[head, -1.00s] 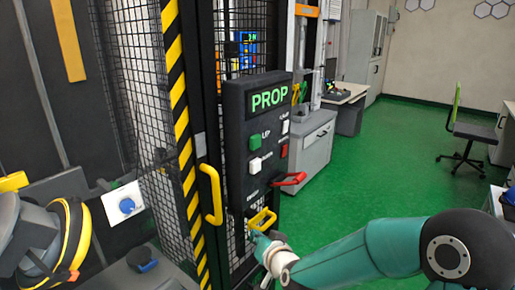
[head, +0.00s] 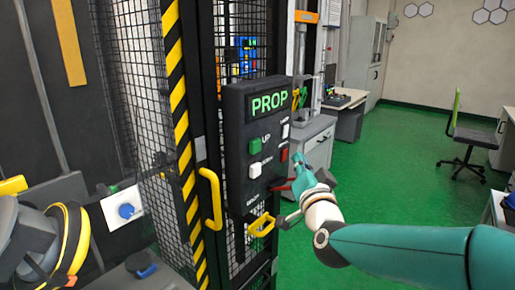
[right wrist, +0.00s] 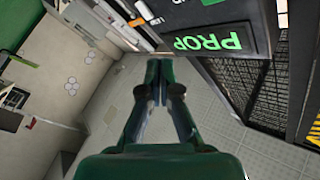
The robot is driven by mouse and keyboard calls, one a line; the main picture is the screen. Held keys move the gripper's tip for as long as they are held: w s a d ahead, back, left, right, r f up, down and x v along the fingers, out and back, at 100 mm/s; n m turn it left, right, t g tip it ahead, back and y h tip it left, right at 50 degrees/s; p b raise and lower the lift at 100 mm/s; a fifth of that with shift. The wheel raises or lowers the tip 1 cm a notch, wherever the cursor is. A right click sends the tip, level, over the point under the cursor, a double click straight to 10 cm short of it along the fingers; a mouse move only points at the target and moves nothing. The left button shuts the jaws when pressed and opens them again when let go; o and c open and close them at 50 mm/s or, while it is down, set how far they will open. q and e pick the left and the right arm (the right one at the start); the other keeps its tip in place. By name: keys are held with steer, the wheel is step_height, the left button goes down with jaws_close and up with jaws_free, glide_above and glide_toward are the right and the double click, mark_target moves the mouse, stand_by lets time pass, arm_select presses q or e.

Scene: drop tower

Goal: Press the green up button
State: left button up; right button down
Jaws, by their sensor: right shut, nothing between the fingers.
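My right gripper (head: 299,160) is at the right edge of the box, to the right of the button and a little lower. In the right wrist view its fingers (right wrist: 158,72) are together and empty, with the PROP display (right wrist: 208,42) beyond them to the right. The green button does not show clearly there. My left gripper is not in view.
Below the green button is a white button (head: 255,170); a red button (head: 284,154) sits on the right of the box. A yellow handle (head: 262,225) juts out below. A mesh cage with a yellow door handle (head: 211,198) stands left. Green floor (head: 400,180) is open at right.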

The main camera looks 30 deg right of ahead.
mark_target(255, 146)
steer(key=w+a+p, duration=0.3)
steer(key=w, duration=0.5)
steer(key=shift+a, duration=0.2)
stand_by(1.2)
steer(key=shift+w, duration=0.15)
steer(key=shift+w+a, duration=0.15)
steer(key=shift+w, duration=0.15)
